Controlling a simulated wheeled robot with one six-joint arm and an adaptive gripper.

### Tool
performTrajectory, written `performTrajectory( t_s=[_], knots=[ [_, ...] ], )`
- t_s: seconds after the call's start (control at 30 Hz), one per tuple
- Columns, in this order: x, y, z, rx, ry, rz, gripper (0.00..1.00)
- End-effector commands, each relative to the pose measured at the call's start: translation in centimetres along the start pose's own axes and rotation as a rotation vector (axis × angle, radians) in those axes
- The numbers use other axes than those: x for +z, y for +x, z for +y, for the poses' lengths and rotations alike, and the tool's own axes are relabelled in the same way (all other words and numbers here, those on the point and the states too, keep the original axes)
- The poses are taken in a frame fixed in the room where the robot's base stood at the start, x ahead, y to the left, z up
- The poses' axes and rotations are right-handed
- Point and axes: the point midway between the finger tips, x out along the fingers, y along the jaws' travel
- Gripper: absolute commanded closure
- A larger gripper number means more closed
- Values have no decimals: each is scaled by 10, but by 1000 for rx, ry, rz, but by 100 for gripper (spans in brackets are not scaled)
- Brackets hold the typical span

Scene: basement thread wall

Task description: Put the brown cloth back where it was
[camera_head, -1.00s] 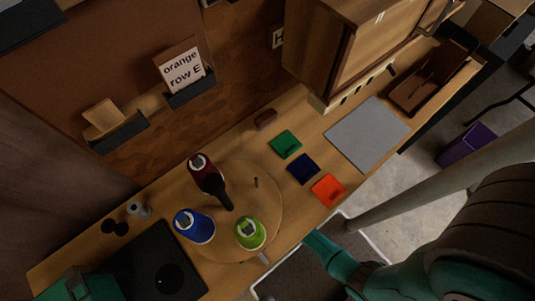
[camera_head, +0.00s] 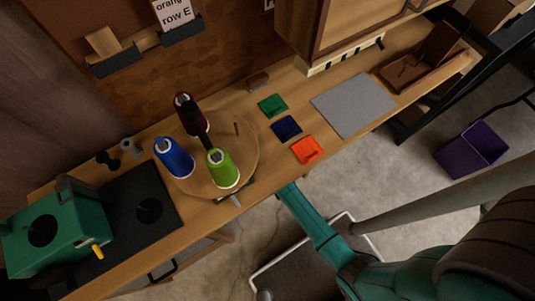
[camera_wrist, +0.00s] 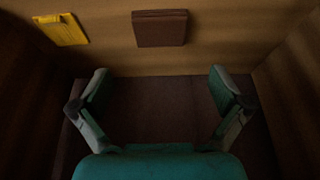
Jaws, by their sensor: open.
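In the wrist view a flat brown square, which looks like the brown cloth (camera_wrist: 160,28), lies on a wooden surface beyond my fingertips. A yellow cloth (camera_wrist: 62,28) lies to its left. My gripper (camera_wrist: 160,84) is open, with nothing between its fingers, and apart from the brown square. In the head view my gripper is hidden; my teal arm reaches to the bench's front edge. Green (camera_head: 272,105), blue (camera_head: 286,128) and orange (camera_head: 307,150) cloths lie in a row on the bench.
Wooden sides flank my gripper in the wrist view, over a dark surface. On the bench (camera_head: 225,212) a round board (camera_head: 238,172) carries red, blue and green spools. A grey mat (camera_head: 353,103) and brown tray (camera_head: 400,75) lie right. A purple bin (camera_head: 470,148) stands on the floor.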

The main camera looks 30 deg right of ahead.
Motion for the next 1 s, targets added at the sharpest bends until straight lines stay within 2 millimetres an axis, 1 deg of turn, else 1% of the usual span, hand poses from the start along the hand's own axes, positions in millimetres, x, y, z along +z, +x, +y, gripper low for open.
performTrajectory(
  t_s=[0.1, 0.33, 0.43, 0.53, 0.57, 0.67, 0.7, 0.77, 0.87, 0.9, 0.97, 1.0],
  knots=[
    [-4, -2, 0, 0, 0, 1, 0],
    [-2, -3, 0, 0, 0, 3, 0],
    [7, -7, 0, 0, 0, 21, 0],
    [26, -20, 0, 0, 0, 65, 0],
    [34, -26, 0, 0, 0, 84, 0],
    [57, -52, 0, 0, 0, 158, 0],
    [66, -64, 0, 0, 0, 188, 0],
    [77, -83, 0, 0, 0, 233, 0],
    [95, -118, 0, 0, 0, 308, 0],
    [101, -133, 0, 0, 0, 339, 0],
    [109, -157, 0, 0, 0, 383, 0],
    [113, -173, 0, 0, 0, 414, 0]
  ],
)
